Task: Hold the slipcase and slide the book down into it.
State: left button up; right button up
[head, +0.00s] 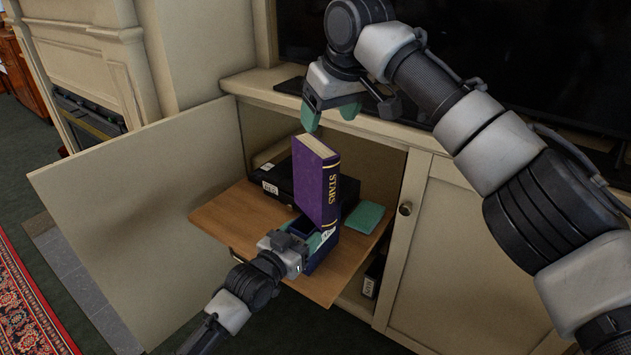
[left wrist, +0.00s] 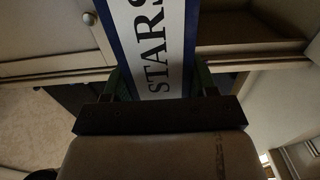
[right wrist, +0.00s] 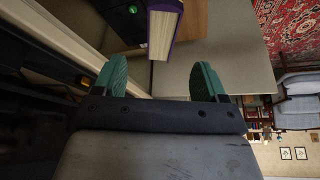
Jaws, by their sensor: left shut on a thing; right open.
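The purple book (head: 318,185) with gold STARS lettering stands upright, its lower end at the mouth of the dark blue slipcase (head: 327,251). Part of the slipcase's dark opening shows left of the book; how deep the book sits I cannot tell. My left gripper (head: 318,241) is shut on the slipcase. In the left wrist view, the slipcase's white STARS label (left wrist: 158,45) shows between the fingers. My right gripper (head: 338,113) is open and empty above the book, apart from it. In the right wrist view, the book's pale page edges (right wrist: 163,34) show beyond the open fingers (right wrist: 158,82).
A wooden pull-out shelf (head: 228,219) carries the slipcase, a black box (head: 283,184) behind it and a teal flat item (head: 365,217) at right. An open cabinet door (head: 140,205) stands left, a closed door (head: 445,260) right. The dark screen (head: 480,50) is behind my right arm.

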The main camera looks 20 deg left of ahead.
aim_at(319, 147)
jog(key=x, duration=1)
jog(key=shift+s+a, duration=0.1)
jog(key=shift+f, duration=0.25)
jog(key=shift+c, duration=0.4)
grip_shut()
